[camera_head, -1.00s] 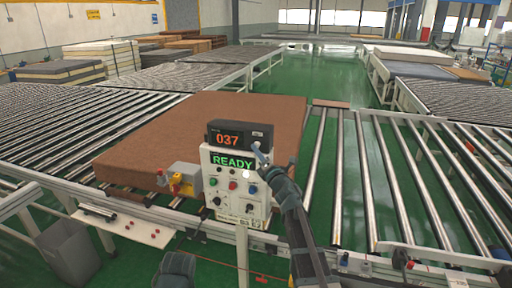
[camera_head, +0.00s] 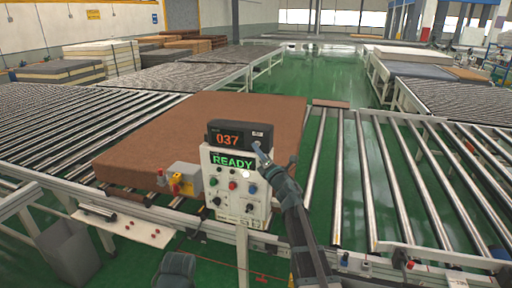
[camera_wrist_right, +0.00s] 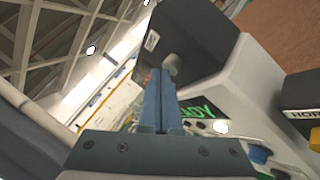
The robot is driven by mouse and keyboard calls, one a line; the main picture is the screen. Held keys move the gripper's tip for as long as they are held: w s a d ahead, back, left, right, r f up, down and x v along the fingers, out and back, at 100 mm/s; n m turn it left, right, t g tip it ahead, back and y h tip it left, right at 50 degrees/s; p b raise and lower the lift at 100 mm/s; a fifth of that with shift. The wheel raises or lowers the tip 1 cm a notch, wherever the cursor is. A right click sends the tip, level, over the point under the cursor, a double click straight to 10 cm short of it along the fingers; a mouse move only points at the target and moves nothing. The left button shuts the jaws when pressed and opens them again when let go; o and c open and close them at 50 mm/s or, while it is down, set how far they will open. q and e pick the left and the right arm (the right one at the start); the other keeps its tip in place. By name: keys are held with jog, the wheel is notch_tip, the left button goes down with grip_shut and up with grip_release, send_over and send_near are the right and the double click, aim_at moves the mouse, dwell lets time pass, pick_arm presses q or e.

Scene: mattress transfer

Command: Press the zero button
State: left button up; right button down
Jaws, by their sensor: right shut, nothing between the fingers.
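A dark display box (camera_head: 240,135) with an orange 037 sits on top of the white control panel (camera_head: 212,196), which shows a green READY screen (camera_head: 232,161). The panel carries several coloured knobs and buttons below the screen. My right gripper (camera_head: 257,149) is shut and empty, its tip at the lower right of the display box. In the right wrist view its blue fingers (camera_wrist_right: 160,97) are together and point at a grey round knob-like part (camera_wrist_right: 172,64) on the dark box (camera_wrist_right: 193,38). I cannot tell whether they touch it. No zero label is readable.
A brown mattress (camera_head: 190,135) lies on the roller conveyor behind the panel. A yellow and red switch box (camera_head: 182,180) stands left of the panel. More rollers (camera_head: 410,180) spread to the right. A grey bin (camera_head: 68,252) stands at the lower left.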

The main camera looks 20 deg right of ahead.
jog(key=shift+w+d, duration=0.25)
jog(key=shift+w, duration=0.1)
dwell(0.3)
jog(key=shift+s, duration=0.15)
jog(key=shift+s+a, duration=0.7)
jog(key=shift+s, duration=0.25)
jog(key=s+a, duration=0.1)
jog(key=s, duration=0.1)
jog(key=s+a, duration=0.1)
jog(key=s, duration=0.1)
jog(key=shift+a, duration=0.4)
dwell(0.5)
